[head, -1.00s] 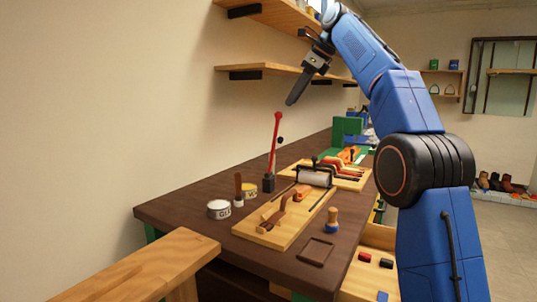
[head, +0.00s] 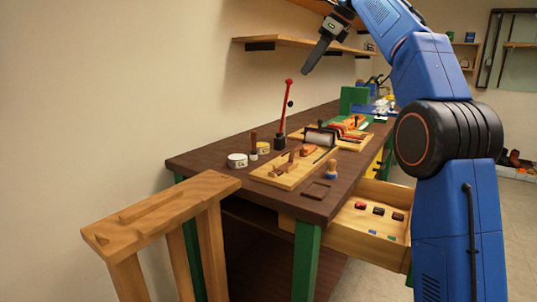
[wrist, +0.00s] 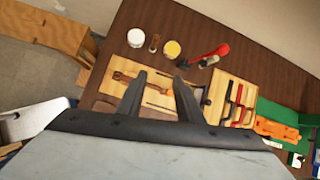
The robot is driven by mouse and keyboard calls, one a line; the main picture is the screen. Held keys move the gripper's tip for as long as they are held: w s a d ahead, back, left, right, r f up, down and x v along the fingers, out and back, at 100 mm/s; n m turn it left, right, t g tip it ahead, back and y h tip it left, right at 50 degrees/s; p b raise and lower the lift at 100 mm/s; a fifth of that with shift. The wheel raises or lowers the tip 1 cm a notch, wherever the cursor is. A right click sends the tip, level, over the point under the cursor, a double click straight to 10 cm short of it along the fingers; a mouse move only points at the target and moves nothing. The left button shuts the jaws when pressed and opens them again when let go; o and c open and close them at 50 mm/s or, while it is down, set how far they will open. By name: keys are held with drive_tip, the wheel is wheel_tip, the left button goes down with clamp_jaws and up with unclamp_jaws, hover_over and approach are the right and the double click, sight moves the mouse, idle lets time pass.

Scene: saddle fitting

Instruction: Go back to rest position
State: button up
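My gripper (head: 318,54) hangs from my raised blue arm above the workbench, in front of the wall shelf in the head view. In the wrist view my gripper (wrist: 159,80) shows two dark fingers spread apart with nothing between them. Below it lies a wooden board (wrist: 105,82) with a brown wooden tool on it. The same board (head: 275,180) lies on the dark bench (head: 205,160) in the head view. No object touches the fingers.
A red-handled lever tool (head: 284,115) stands upright on the bench. White (head: 237,160) and yellow (head: 263,147) cans stand beside a brush. An open drawer (head: 345,222) juts out at the front right. A wooden stand (head: 165,205) is at the front left. A shelf (head: 285,42) is behind.

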drive_tip(key=s+d+f+n+h, duration=0.1)
drive_tip(key=s+d+f+n, duration=0.3)
drive_tip(key=s, duration=0.4)
drive_tip(key=s+d+f+n+t+h, duration=0.1)
drive_tip(key=s+d+f+n, duration=0.15)
drive_tip(key=s+f, duration=0.45)
drive_tip(key=s+d+f+n+h, duration=0.1)
drive_tip(key=s+d+f+n, duration=0.3)
drive_tip(key=s, duration=0.5)
drive_tip(key=s+d+f+n+h, duration=0.1)
drive_tip(key=s+f+n, duration=0.5)
drive_tip(key=s+f, duration=0.6)
drive_tip(key=s+d+f+n+h, duration=0.1)
drive_tip(key=s+d+f+n, duration=0.3)
drive_tip(key=s+f, duration=0.8)
wheel_tip(320, 180, down, 7)
drive_tip(key=shift+s+d+r+n+h, duration=0.15)
drive_tip(key=shift+s+n+h, duration=0.2)
drive_tip(key=shift+n, duration=0.5)
